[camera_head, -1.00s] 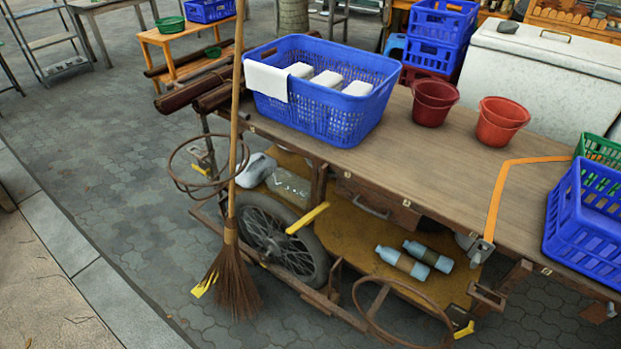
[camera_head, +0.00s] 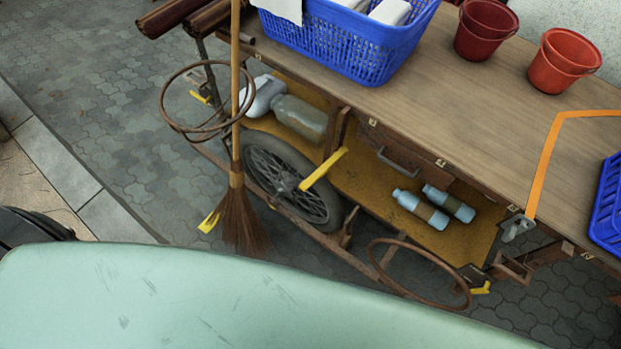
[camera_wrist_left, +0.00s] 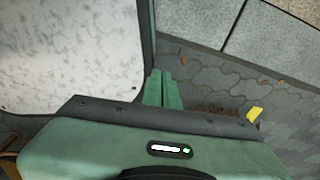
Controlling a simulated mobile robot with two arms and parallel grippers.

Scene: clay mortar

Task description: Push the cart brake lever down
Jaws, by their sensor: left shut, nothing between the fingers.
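The cart (camera_head: 480,100) stands across the head view. A yellow lever (camera_head: 323,170), which looks like the brake lever, slants up to the right in front of the spoked wheel (camera_head: 285,180). My left gripper (camera_wrist_left: 160,88) shows in the left wrist view, its green fingers together and empty, pointing toward the paving. A yellow end piece (camera_wrist_left: 255,114) lies beyond it to the right, by dark broom bristles. That piece also shows beside the broom in the head view (camera_head: 209,221). My left gripper's fingers and my right gripper are out of the head view.
A broom (camera_head: 238,200) leans upright at the cart's left end, near a rusty ring (camera_head: 207,100). Another ring (camera_head: 420,275) juts out at the front right. Two bottles (camera_head: 433,205) lie on the lower shelf. A mint-green part of mine covers the bottom of the head view.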

